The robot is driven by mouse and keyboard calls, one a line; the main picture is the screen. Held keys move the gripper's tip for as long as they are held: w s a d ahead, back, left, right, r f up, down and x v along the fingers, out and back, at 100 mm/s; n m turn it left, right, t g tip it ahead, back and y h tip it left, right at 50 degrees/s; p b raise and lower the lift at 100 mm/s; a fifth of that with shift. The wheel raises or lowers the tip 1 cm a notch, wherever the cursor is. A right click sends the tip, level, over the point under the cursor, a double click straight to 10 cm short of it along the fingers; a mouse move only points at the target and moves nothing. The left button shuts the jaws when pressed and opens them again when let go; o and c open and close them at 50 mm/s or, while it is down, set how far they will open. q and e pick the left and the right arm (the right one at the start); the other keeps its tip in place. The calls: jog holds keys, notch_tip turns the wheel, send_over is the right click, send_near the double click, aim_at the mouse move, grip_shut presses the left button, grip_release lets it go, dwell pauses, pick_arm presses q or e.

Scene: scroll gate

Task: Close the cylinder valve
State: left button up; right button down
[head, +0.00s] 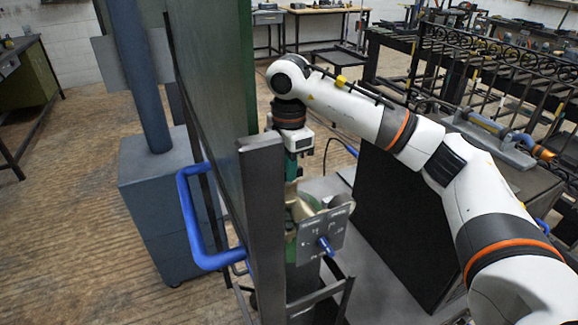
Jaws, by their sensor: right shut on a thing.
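My right arm comes in from the right and bends down to my right gripper (295,192), which points downward behind the dark post. The gripper is shut on the cylinder valve (304,208) at the top of a green gas cylinder (301,279). The fingertips and the valve's handle are small and partly hidden, so I cannot tell how far the valve is turned. My left gripper is not in view.
A grey metal plate with a blue knob (325,245) sits right by the valve. A dark upright post (262,215) and tall green panel (212,90) stand close on the left, with a blue handle (190,220). A black box (405,225) stands to the right.

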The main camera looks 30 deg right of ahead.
jog(key=shift+m, duration=0.3)
dwell(0.4)
jog(key=c, duration=1.5)
grip_release()
jog(key=shift+o, duration=0.2)
notch_tip(320, 180, up, 12)
